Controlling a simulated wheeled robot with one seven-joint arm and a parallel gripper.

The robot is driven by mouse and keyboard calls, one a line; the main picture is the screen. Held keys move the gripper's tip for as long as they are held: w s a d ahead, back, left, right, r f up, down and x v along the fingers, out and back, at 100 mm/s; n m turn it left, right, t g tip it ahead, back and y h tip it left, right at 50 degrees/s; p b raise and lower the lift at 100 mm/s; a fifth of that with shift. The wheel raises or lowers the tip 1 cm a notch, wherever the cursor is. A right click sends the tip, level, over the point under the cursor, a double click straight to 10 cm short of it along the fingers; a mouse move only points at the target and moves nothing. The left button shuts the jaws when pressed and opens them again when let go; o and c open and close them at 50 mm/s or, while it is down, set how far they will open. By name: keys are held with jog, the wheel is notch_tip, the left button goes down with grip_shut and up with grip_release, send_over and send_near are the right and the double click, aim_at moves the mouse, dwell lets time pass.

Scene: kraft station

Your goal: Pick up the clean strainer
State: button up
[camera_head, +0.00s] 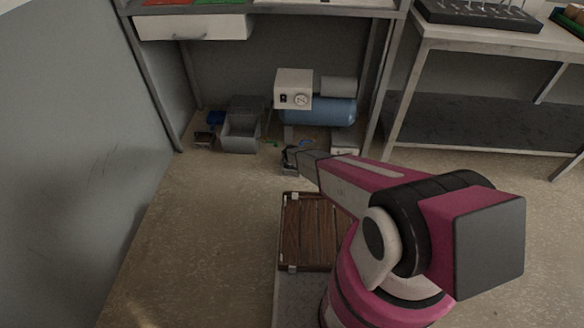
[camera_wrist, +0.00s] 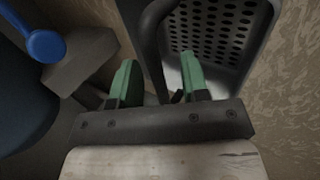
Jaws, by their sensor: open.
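In the wrist view a grey tray-like part with a perforated floor (camera_wrist: 225,22) lies at the upper right; it looks like the strainer. A dark curved bar (camera_wrist: 152,40) runs along its left side and down between my fingers. My gripper (camera_wrist: 160,85) is open, with one green fingertip on each side of the bar's lower end. I cannot tell whether they touch it. In the head view my gripper (camera_head: 289,155) is low near the floor, over a small dark grey object (camera_head: 290,170), probably the same strainer. My arm hides part of that area.
A blue compressor tank (camera_head: 325,112) with a white box (camera_head: 293,88) stands under the bench, behind my gripper. A grey bin (camera_head: 240,132) stands to its left. A brown slatted wooden panel (camera_head: 312,228) lies in front. A grey wall (camera_head: 75,150) bounds the left.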

grip_shut()
jog(key=shift+r, duration=0.15)
